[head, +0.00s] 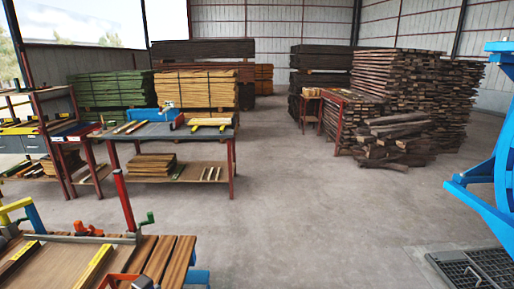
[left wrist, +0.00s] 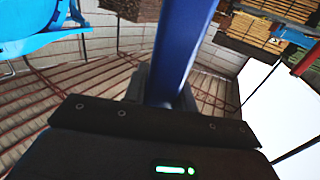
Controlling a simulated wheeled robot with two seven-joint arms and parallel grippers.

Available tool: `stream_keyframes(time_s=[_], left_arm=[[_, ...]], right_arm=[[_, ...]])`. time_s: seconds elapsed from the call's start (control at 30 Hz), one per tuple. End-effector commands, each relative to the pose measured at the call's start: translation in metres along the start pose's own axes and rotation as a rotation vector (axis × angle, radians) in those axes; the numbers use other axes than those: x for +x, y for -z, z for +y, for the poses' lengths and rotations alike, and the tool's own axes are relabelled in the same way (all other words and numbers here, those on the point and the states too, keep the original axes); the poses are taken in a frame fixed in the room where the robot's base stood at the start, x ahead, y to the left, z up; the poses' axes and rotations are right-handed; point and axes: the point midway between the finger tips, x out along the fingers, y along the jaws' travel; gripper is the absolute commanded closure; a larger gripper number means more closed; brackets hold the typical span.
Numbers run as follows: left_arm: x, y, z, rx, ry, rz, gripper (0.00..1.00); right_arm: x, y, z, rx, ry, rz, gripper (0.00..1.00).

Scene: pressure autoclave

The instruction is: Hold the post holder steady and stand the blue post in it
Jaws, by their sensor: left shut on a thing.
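In the left wrist view, a long blue post (left wrist: 184,45) rises from between the fingers of my left gripper (left wrist: 166,86). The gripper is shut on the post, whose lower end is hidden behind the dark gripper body. The post runs up to the top edge of the picture, leaning a little right. Neither gripper shows in the head view, and my right gripper is in neither view. I cannot make out the post holder in either view.
A slatted bench (head: 168,262) with clamps and yellow bars is at the lower left. A grey-topped table (head: 160,131) stands behind it. Timber stacks (head: 420,95) line the back. Blue machinery (head: 490,190) is at the right edge, beside a floor grate (head: 480,268). The middle floor is clear.

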Motion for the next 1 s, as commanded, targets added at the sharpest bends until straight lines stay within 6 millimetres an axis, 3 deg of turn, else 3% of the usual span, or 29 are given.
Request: stream_keyframes(time_s=[0.2, 0.5, 1.0], left_arm=[[0.013, 0.019, -0.005, -0.013, 0.18, 0.011, 1.0], [0.021, 0.028, -0.012, -0.013, 0.405, 0.005, 1.0], [0.023, 0.027, -0.012, 0.0, 0.478, 0.002, 1.0]], right_arm=[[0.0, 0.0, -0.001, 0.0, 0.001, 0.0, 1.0], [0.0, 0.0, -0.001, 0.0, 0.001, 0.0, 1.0], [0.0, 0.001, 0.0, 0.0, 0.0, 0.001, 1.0]])
